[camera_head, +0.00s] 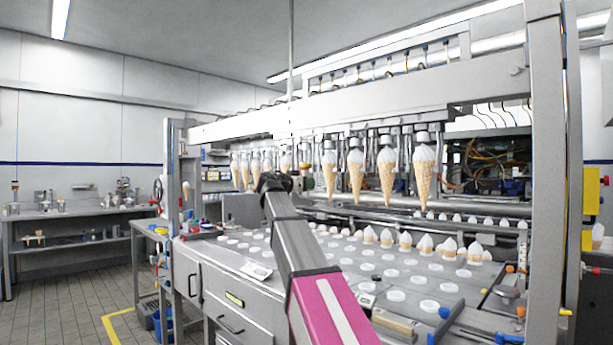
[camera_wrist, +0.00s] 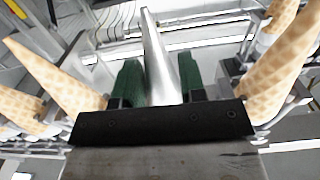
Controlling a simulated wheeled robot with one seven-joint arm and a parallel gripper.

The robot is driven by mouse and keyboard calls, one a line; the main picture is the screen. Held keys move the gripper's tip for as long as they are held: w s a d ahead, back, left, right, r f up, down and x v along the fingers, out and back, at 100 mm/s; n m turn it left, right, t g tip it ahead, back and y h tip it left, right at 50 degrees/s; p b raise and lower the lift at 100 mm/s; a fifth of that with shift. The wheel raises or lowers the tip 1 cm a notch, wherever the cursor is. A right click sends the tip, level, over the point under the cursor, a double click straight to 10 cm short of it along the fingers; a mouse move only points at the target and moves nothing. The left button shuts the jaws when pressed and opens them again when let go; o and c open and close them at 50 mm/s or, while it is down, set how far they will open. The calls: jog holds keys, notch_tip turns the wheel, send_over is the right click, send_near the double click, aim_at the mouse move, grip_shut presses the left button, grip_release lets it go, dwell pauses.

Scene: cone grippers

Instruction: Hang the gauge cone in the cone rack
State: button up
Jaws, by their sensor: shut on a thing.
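The gauge cone (camera_wrist: 157,50) is a long, smooth, silvery taper in the wrist view. My gripper (camera_wrist: 160,82) is shut on it, with a green finger on either side, and the narrow end points away from the wrist. In the head view my gripper (camera_head: 276,183) is small and dark, in front of the row of hanging cones. The gauge cone cannot be made out there. A small stand with cone-like shapes (camera_head: 38,238) sits on the far left bench; I cannot tell whether it is the cone rack.
Filled wafer cones (camera_head: 386,172) hang in a row from the machine, and wafer cones (camera_wrist: 275,78) flank my gripper closely on both sides. Below is a machine deck (camera_head: 345,262) with round white discs and white-topped pieces. A steel post (camera_head: 546,170) stands at right. Open floor (camera_head: 70,295) lies at left.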

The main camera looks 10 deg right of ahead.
jog(key=shift+r, duration=0.2)
jog(key=shift+s+a, duration=0.1)
jog(key=shift+a, duration=0.05)
jog(key=v, duration=0.8)
dwell(1.5)
jog(key=shift+a, duration=0.1)
dwell(0.3)
